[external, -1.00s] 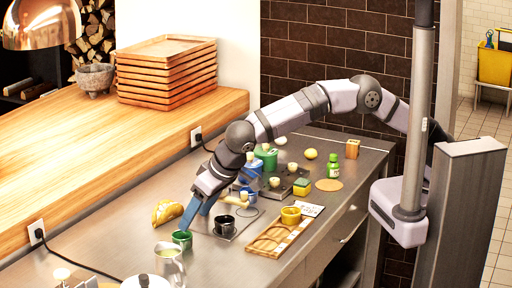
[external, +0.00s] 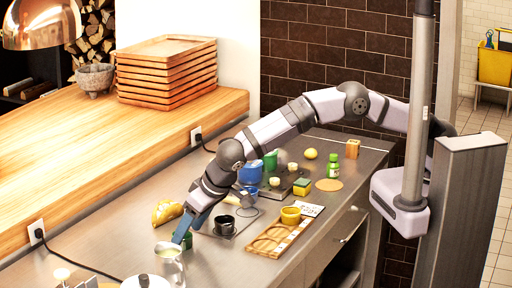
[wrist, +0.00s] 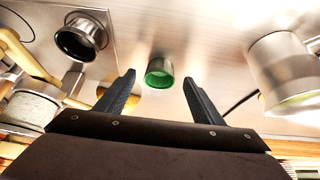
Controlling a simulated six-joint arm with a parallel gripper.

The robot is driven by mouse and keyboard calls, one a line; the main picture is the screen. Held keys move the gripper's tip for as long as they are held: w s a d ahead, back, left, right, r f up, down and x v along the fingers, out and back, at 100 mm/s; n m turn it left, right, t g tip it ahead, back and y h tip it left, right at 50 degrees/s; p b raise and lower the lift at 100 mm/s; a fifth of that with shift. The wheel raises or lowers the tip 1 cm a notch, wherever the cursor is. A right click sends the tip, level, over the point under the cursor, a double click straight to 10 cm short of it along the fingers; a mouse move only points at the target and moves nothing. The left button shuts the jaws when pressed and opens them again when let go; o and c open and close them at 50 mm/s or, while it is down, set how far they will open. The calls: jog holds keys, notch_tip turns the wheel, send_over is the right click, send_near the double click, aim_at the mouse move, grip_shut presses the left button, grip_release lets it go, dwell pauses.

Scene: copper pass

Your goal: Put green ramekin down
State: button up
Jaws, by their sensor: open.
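The green ramekin (external: 188,241) stands on the steel counter, partly hidden by my gripper in the external view. In the wrist view the ramekin (wrist: 159,74) shows between and just beyond my fingertips, with a gap on both sides. My gripper (wrist: 159,84) is open, its two dark fingers spread. In the external view my gripper (external: 181,236) reaches down to the left of and in front of the ramekin, close to the counter.
A metal pitcher (external: 170,265) stands close in front of the ramekin. A black cup (external: 223,225) sits on a grey plate to the right. A taco-like yellow item (external: 166,212) lies behind left.

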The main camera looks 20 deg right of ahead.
jog(key=shift+p+x, duration=0.5)
jog(key=shift+x, duration=0.95)
jog(key=c, duration=1.2)
jog(key=shift+r, duration=0.2)
notch_tip(320, 180, up, 10)
jog(key=b, duration=0.3)
